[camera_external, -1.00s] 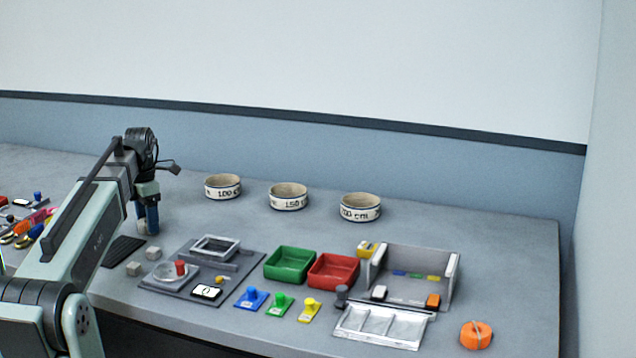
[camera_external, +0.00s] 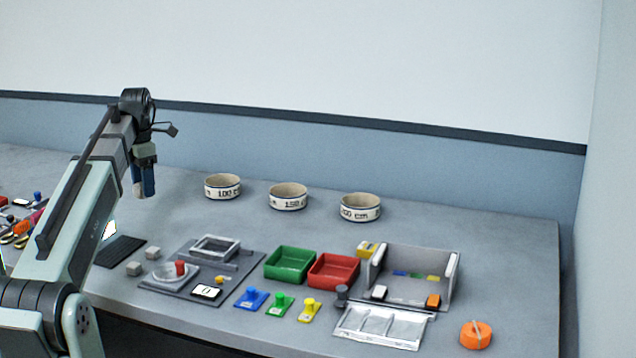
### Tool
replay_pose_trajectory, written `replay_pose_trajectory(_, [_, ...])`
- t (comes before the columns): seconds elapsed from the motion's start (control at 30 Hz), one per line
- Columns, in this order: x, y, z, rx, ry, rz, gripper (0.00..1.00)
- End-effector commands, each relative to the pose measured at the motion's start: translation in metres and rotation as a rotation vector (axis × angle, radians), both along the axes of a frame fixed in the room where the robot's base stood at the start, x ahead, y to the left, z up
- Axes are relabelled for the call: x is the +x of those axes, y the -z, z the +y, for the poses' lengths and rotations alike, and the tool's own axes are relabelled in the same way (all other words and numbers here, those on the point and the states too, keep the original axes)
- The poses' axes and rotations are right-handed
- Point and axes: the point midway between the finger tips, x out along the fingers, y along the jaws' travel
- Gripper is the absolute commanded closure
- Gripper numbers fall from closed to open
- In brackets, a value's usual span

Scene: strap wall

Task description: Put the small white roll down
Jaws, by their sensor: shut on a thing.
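My gripper (camera_external: 143,188) is raised above the left part of the table, pointing down, left of the round bins. It is shut on a small pale thing (camera_external: 137,191), which shows only as a sliver beside the blue fingers. This fits the small white roll, but it is too small and covered to make out its shape. Three round cream bins stand in a row at the back, marked 100 cm (camera_external: 222,192), 150 cm (camera_external: 288,202) and 200 cm (camera_external: 360,213). The gripper is apart from all three.
A green tray (camera_external: 290,279) and a red tray (camera_external: 334,284) stand mid-table. Blue, green and yellow stamp-like pieces lie before them. Table around the bins is clear.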

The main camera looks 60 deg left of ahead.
Motion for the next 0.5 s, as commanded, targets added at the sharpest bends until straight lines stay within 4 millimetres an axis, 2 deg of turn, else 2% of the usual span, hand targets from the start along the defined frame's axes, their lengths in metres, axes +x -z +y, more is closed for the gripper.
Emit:
replay_pose_trajectory(0.27, [0.009,-0.003,-0.005,0.0,0.016,0.0,0.73])
replay_pose_trajectory(0.37, [0.023,-0.002,-0.013,0.0,0.044,0.0,0.73])
replay_pose_trajectory(0.5, [0.054,-0.002,-0.032,-0.001,0.103,0.001,0.73])
